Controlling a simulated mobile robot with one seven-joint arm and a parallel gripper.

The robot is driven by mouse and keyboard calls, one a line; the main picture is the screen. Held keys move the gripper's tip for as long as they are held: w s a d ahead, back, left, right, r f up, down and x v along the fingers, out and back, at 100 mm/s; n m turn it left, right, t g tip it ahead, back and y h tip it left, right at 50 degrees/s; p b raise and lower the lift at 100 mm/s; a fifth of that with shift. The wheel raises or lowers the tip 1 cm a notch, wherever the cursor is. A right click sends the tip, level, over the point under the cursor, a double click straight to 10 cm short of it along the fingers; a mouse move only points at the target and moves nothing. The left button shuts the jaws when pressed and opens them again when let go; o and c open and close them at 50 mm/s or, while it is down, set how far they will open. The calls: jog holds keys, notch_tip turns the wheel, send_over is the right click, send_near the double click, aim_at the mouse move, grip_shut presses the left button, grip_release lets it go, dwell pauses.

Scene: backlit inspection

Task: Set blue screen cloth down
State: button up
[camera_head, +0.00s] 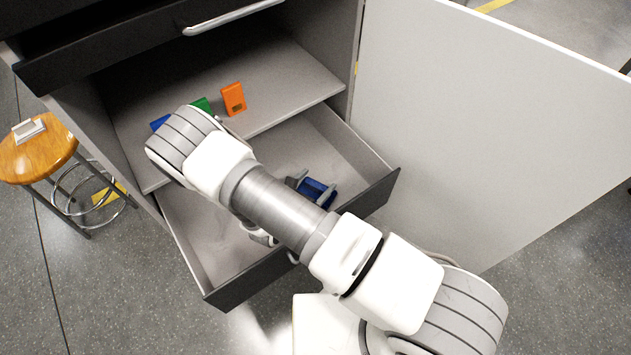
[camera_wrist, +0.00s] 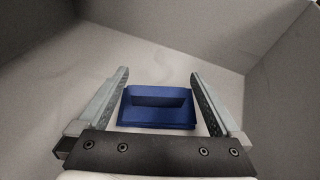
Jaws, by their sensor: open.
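The blue screen cloth (camera_wrist: 158,116), a folded dark blue block shape, lies in the open lower drawer (camera_head: 230,284). In the wrist view it sits between the two fingers of my gripper (camera_wrist: 160,74), with a gap visible on each side. It appears to rest on the pale drawer floor, though its underside is hidden. In the head view the cloth (camera_head: 318,190) shows beyond my arm, partly covered by my gripper (camera_head: 312,187). My gripper is open, low inside the drawer.
The shelf above holds an orange block (camera_head: 233,99), a green item (camera_head: 202,105) and a blue item (camera_head: 160,122) partly behind my arm. A cabinet door (camera_head: 480,110) stands open at right. A wooden stool (camera_head: 38,155) with a small pale item is at left.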

jog(key=shift+r+p, duration=0.45)
jog(key=shift+r, duration=0.1)
jog(key=p+v, duration=0.3)
jog(key=v, duration=0.9)
jog(key=w+d+r+m+g, duration=0.1)
jog(key=d+r+m+g, duration=0.3)
jog(key=r, duration=0.4)
jog(key=w+d+r+m+g+h, duration=0.1)
jog(key=d+r+m+g, duration=0.1)
jog(key=d+r+m, duration=0.35)
jog(key=d+r+m+g, duration=0.25)
jog(key=r+m, duration=0.35)
jog(key=r, duration=0.4)
jog(key=s+d+r+m+t+y, duration=0.1)
jog(key=s+d+r+m+y, duration=0.2)
jog(key=r+m, duration=0.4)
jog(key=s+d+r+m+t+y, duration=0.2)
jog(key=s+r+m+y, duration=0.3)
jog(key=s+r, duration=0.3)
jog(key=shift+s+d+r+m, duration=0.25)
jog(key=shift+d+r+m, duration=0.6)
jog(key=shift+r, duration=1.25)
